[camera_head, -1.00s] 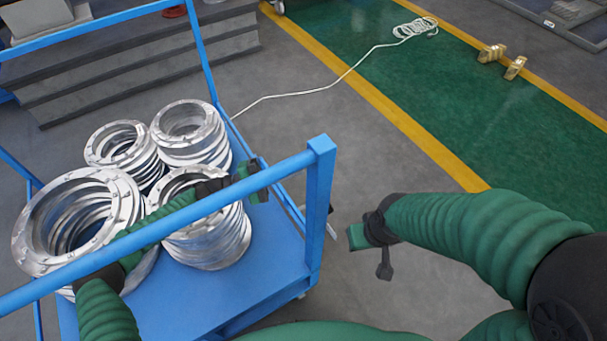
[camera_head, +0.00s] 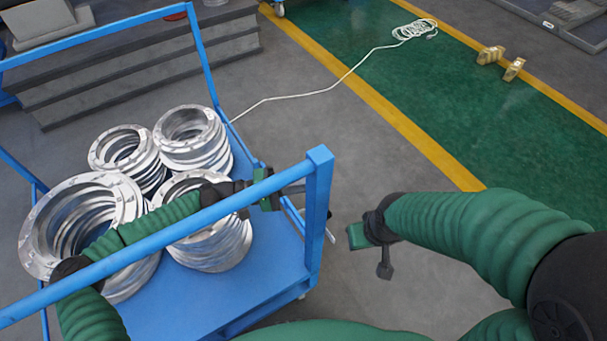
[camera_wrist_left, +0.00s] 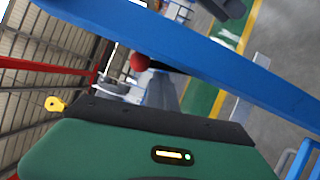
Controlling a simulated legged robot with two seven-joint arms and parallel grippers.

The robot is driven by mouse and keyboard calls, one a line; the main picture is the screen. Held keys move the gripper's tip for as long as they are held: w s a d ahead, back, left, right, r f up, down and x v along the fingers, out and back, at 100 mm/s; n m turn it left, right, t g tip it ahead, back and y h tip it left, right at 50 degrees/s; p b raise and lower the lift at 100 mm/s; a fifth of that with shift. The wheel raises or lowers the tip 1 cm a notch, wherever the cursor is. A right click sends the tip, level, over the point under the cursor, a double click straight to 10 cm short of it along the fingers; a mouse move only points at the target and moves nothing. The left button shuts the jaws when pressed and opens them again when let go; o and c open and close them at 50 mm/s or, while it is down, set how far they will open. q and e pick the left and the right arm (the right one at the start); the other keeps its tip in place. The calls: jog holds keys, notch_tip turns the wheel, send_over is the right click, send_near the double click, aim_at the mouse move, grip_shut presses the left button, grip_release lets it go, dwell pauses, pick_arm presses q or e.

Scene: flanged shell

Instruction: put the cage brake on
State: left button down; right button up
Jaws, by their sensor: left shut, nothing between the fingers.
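The cage is a blue-framed cart (camera_head: 233,309) with a flat blue deck, at the left of the head view. My left gripper (camera_head: 268,188) is shut and empty, inside the frame near the right corner post (camera_head: 319,205). My left arm passes under the top rail. A thin grey bar shows between this gripper and the post; I cannot tell whether it is the brake or whether they touch. The brake cannot be made out clearly. In the left wrist view a blue rail (camera_wrist_left: 190,45) crosses close ahead. My right gripper (camera_head: 370,250) hangs over bare floor right of the cart; its jaw state is unclear.
Several stacks of shiny flanged rings (camera_head: 190,140) stand on the deck around my left forearm. Grey steps (camera_head: 140,70) lie behind the cart. A white cable (camera_head: 345,77) crosses the floor to the green lane (camera_head: 470,110). Grey floor right of the cart is clear.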

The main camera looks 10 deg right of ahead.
pick_arm(q)
jog(key=shift+s+d+m, duration=0.1)
jog(key=shift+s+m, duration=0.2)
jog(key=shift+w, duration=0.1)
jog(key=a, duration=0.7)
jog(key=shift+w+a+f, duration=0.2)
jog(key=shift+a+f, duration=0.05)
jog(key=shift+a, duration=0.05)
